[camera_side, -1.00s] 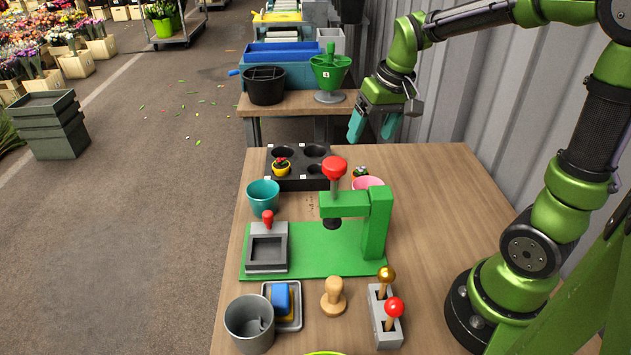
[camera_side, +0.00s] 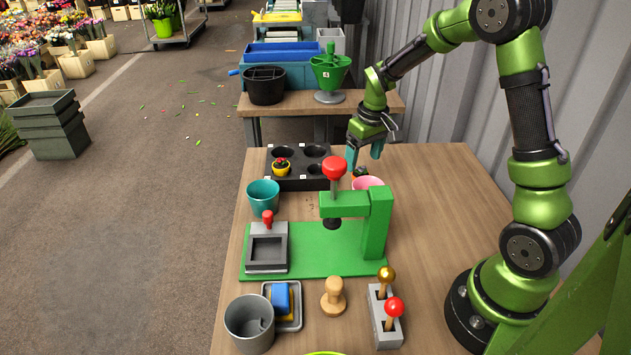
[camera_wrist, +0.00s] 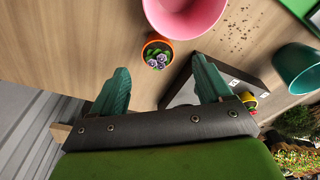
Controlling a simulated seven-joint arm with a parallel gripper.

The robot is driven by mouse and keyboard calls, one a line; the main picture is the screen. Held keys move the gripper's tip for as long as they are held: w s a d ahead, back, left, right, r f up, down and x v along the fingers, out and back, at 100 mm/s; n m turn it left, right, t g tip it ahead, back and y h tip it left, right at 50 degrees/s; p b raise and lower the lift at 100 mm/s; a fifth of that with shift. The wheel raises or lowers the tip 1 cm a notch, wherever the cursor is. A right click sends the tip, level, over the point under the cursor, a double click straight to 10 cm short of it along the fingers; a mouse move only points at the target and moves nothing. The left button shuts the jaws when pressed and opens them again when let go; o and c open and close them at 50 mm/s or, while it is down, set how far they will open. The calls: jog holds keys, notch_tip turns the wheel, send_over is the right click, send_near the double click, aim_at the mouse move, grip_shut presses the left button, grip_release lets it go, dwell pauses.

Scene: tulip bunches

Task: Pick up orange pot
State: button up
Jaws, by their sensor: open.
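The orange pot (camera_wrist: 147,47) holds small purple and green succulents and stands on the wooden table in the wrist view. In the side view only its plant top (camera_side: 360,171) shows, behind the pink pot and close below my gripper (camera_side: 364,156). In the wrist view my gripper (camera_wrist: 161,74) is open and empty, with its teal fingers spread. The orange pot appears ahead of the gap between the fingertips, not between them. The pot's lower part is hidden in the side view.
The pink pot (camera_wrist: 185,18) stands close beside the orange pot. A black tray (camera_side: 300,183) holding a yellow pot (camera_side: 281,168) lies to the left, with a teal pot (camera_side: 263,195) in front. A green press (camera_side: 374,225) stands nearer the camera. Table to the right is clear.

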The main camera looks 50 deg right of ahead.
aim_at(362, 165)
jog(key=shift+w+d+f, duration=0.1)
jog(key=shift+w+f, duration=0.05)
jog(key=shift+f, duration=0.8)
jog(key=shift+w+d+f, duration=0.1)
jog(key=shift+w+f, duration=0.05)
jog(key=shift+f, duration=0.8)
jog(key=shift+w+f, duration=0.15)
jog(key=shift+f, duration=0.8)
jog(key=c, duration=1.1)
